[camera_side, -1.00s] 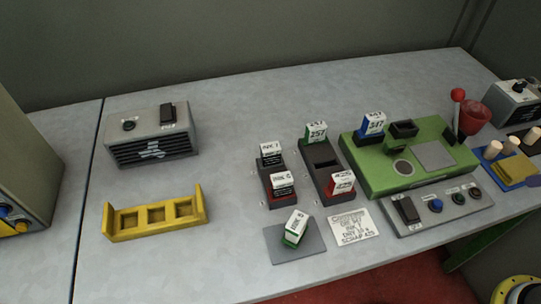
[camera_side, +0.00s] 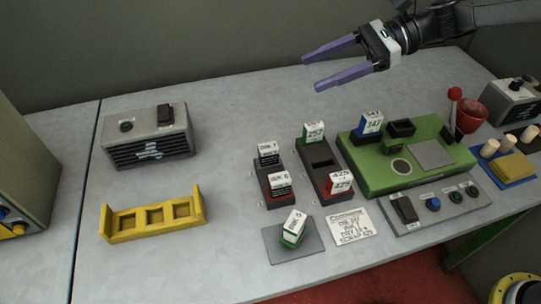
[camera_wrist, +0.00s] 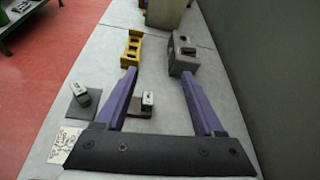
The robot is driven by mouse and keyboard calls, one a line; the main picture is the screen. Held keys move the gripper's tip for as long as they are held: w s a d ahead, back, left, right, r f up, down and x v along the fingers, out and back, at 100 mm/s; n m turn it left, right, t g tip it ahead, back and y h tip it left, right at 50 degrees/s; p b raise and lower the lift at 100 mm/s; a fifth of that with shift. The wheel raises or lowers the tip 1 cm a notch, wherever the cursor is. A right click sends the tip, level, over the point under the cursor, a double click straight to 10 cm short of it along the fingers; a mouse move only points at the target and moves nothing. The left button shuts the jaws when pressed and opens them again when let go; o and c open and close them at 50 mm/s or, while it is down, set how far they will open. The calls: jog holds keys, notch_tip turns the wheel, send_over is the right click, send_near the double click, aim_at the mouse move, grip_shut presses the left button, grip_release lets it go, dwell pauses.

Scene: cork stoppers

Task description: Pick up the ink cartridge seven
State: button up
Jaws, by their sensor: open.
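Several ink cartridges with white printed labels stand on the bench. A black-banded cartridge (camera_side: 268,153) stands in the back slot of the left dark rack (camera_side: 260,180); its number is hard to read. A red-banded cartridge (camera_side: 279,183), seemingly "INK 6", is in front of it. A green-banded cartridge (camera_side: 293,228), seemingly "INK 5", sits on a grey pad (camera_side: 276,250). My gripper (camera_side: 310,73) is open and empty, high above the back of the bench. In the wrist view its purple fingers (camera_wrist: 158,72) are spread, partly hiding the racks.
A second dark rack (camera_side: 322,158) holds green and red blocks labelled 257 and 425. A green machine (camera_side: 384,180) with a blue block (camera_side: 371,123) stands to its right. A yellow three-slot holder (camera_side: 151,220) and a grey vented box (camera_side: 150,150) are left. Clear bench lies between.

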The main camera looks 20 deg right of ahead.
notch_tip(320, 180, down, 6)
jog(key=w+a, duration=0.2)
jog(key=m+g, duration=0.1)
send_near(268, 147)
jog(key=x, duration=0.3)
jog(key=shift+a+f, duration=0.2)
jog(key=shift+f, duration=0.35)
jog(key=shift+x, duration=3.3)
grip_shut()
